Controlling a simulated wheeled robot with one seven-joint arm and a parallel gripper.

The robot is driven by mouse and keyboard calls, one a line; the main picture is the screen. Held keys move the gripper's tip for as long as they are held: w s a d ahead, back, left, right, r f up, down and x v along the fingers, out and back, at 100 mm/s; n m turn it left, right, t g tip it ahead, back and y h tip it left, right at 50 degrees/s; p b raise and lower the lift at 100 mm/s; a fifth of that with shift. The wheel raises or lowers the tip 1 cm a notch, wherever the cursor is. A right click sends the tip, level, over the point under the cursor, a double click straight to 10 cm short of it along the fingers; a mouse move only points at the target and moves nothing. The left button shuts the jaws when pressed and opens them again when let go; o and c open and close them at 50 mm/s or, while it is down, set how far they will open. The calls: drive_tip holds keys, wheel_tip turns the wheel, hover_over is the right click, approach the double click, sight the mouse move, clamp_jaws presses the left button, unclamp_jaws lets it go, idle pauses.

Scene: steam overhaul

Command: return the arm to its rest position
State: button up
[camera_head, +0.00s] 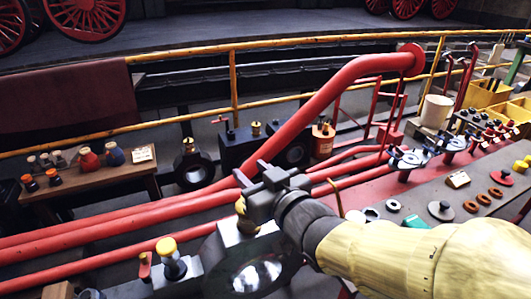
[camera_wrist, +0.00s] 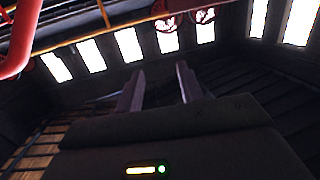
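My arm with a yellow sleeve reaches in from the lower right in the head view. It ends in my dark grey gripper (camera_head: 252,176), which is above a grey block with a round glass face (camera_head: 258,275) and in front of the thick red pipe. In the wrist view, the two fingers of my gripper (camera_wrist: 160,76) stand apart with nothing between them. The gripper is open and empty. From the head view I cannot tell how far it is from the pipe.
A thick red pipe (camera_head: 320,100) rises behind my gripper. A wooden bench (camera_head: 95,183) with small pots stands left. A red-topped workbench (camera_head: 365,192) with valves, rings and yellow bins (camera_head: 484,94) extends right. A yellow railing (camera_head: 234,82) runs behind. Bright windows (camera_wrist: 128,45) show in the wrist view.

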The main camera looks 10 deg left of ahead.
drive_tip(key=w+d+f+m+h, duration=0.3)
drive_tip(key=d+f+h, duration=0.2)
drive_tip(key=d+f, duration=0.25)
drive_tip(key=s+d+f+m+g+h, duration=0.3)
drive_tip(key=s+d+f+g, duration=0.15)
drive_tip(key=d+f, duration=0.35)
drive_tip(key=s+d+f+m+g+h, duration=0.2)
drive_tip(key=s+d+f+g+h, duration=0.15)
drive_tip(key=d+f+g, duration=0.45)
wheel_tip(320, 180, up, 33)
drive_tip(key=t+p, duration=0.2)
drive_tip(key=p, duration=2.9)
drive_tip(key=shift+s+d+p, duration=0.3)
drive_tip(key=shift+p, duration=0.1)
drive_tip(key=shift+f+t+y, duration=0.1)
drive_tip(key=shift+t+y, duration=0.15)
